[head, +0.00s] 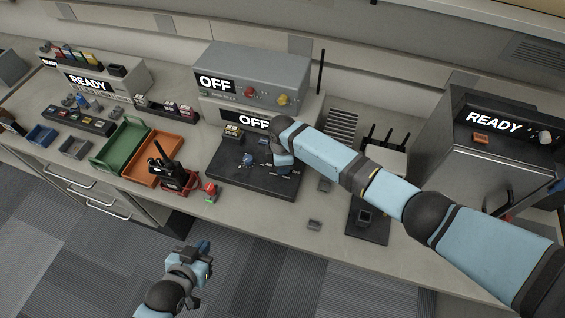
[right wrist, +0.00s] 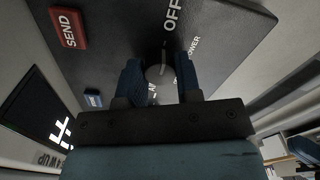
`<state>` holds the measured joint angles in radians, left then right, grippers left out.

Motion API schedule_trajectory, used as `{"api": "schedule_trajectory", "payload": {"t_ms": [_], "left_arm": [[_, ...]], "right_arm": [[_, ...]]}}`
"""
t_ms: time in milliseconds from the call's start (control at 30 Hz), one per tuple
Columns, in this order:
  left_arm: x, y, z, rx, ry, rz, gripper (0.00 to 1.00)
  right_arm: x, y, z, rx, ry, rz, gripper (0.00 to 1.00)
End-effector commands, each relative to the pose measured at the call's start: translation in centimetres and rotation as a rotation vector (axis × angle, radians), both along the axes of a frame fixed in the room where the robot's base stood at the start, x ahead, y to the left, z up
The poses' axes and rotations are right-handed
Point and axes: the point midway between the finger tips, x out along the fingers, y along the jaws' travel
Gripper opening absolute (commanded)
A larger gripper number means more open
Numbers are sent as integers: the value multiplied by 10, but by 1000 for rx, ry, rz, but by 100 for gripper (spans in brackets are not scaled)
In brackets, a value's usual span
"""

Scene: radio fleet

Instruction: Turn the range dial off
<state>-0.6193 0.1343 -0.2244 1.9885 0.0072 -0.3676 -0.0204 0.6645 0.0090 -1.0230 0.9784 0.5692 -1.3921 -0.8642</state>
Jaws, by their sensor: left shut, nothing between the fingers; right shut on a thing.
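A black control panel (head: 230,175) lies on the bench under a screen (head: 258,122) reading OFF. In the right wrist view the panel (right wrist: 115,45) carries a grey round dial (right wrist: 159,73). OFF is printed above the dial and a partly hidden label ending in OWER is to its right; I cannot confirm that it is the range dial. My right gripper (right wrist: 160,84) is shut on this dial, one blue finger on each side. In the head view my right arm hides the dial. My left gripper (head: 203,250) is shut and empty over the floor, in front of the bench.
A red SEND button (right wrist: 68,27) and a small blue button (right wrist: 93,98) are near the dial. A grey unit (head: 290,75) with an OFF screen stands behind. Green (head: 122,145) and orange (head: 152,172) trays and a radio (head: 165,168) stand left. A READY unit (head: 465,150) stands right.

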Motion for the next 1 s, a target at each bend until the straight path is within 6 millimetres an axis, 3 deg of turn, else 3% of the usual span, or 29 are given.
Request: {"api": "schedule_trajectory", "payload": {"t_ms": [367,400,500,833,1000], "left_arm": [[0,0,0,0,0,0,0],[0,0,0,0,0,0,0],[0,0,0,0,0,0,0],[0,0,0,0,1,0,0],[0,0,-1,0,1,0,0]], "right_arm": [[0,0,1,0,-1,5,8],[0,0,1,0,-1,5,34],[0,0,1,0,-1,5,57],[0,0,2,1,-1,5,57],[1,0,23,3,-4,5,57]]}}
